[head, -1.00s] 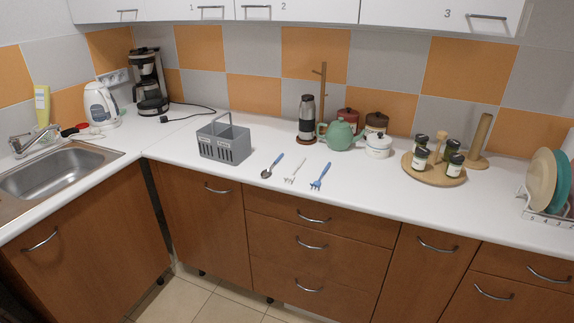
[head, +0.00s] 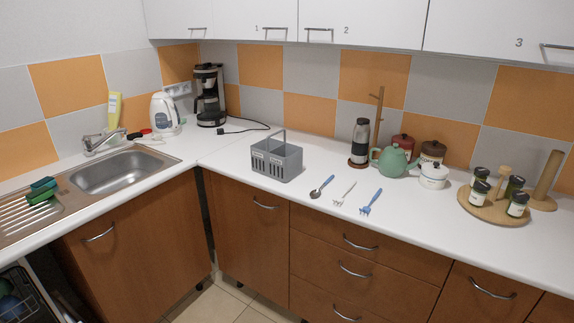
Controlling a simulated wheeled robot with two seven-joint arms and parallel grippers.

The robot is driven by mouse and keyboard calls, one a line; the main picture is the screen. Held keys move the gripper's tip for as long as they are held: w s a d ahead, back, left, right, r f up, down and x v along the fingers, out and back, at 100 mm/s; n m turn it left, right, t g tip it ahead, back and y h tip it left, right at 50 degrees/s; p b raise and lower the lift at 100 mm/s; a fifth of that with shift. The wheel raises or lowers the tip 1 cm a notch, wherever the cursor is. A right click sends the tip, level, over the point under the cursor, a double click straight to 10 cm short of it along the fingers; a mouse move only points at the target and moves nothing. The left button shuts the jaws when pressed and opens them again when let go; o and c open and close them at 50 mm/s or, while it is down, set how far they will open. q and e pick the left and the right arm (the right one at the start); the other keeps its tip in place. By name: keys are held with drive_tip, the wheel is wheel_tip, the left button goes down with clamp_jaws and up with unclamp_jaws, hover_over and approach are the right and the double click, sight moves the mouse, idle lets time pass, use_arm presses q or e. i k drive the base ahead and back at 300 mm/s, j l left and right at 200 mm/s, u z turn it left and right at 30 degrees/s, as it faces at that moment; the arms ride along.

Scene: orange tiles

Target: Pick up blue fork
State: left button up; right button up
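The blue fork (head: 370,203) lies flat on the white countertop (head: 300,215) in the head view, right of centre near the front edge. Its tines point toward the front and its handle toward the back wall. A white fork (head: 345,194) lies just left of it. A spoon with a blue handle (head: 322,187) lies further left. The three are apart from one another. Neither of my grippers shows in the head view.
A grey cutlery basket (head: 277,161) stands left of the utensils. A teal teapot (head: 393,162), a dark grinder (head: 360,142) and a white pot (head: 433,175) stand behind. A round wooden tray (head: 493,210) with jars is at right. The sink (head: 120,172) is left.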

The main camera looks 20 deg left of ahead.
sight(367, 209)
drive_tip(key=i+l, duration=0.15)
drive_tip(key=l, duration=0.25)
drive_tip(key=i+l, duration=0.15)
drive_tip(key=l, duration=0.2)
drive_tip(key=i+l, duration=0.15)
drive_tip(key=l, duration=0.25)
drive_tip(key=i+l, duration=0.15)
drive_tip(key=l, duration=0.2)
drive_tip(key=u, duration=0.05)
